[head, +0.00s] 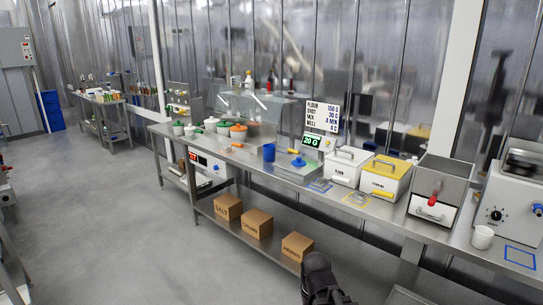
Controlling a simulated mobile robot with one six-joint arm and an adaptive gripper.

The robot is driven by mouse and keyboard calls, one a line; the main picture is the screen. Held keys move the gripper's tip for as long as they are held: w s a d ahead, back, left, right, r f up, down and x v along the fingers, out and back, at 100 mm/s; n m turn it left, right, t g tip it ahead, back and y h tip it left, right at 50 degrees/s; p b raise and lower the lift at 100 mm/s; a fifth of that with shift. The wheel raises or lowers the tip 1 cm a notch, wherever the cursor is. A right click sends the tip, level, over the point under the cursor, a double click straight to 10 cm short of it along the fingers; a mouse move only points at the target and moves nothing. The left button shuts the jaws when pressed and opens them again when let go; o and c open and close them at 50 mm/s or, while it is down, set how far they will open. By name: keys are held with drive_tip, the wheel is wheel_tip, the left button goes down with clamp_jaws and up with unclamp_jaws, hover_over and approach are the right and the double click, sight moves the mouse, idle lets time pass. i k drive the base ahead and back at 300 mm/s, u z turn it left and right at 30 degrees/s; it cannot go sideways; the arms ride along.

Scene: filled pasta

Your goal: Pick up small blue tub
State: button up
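A small blue tub (269,153) stands upright on the steel bench, left of a metal box with a blue knob on its lid. A black part at the end of my arm, seemingly my gripper (318,268), shows at the bottom edge, in front of the bench and well apart from the tub. Its fingers cannot be made out, and nothing is visibly held in it.
On the steel bench (245,159), orange and green tubs (238,132) stand left of the blue tub. A white bin (348,166), a yellow bin (385,177) and machines stand right. Cardboard boxes (259,223) sit on the lower shelf. The floor (120,220) at left is clear.

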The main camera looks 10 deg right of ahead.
sight(269, 150)
drive_tip(key=u, duration=0.1)
drive_tip(key=i, duration=2.6)
drive_tip(key=z, duration=0.2)
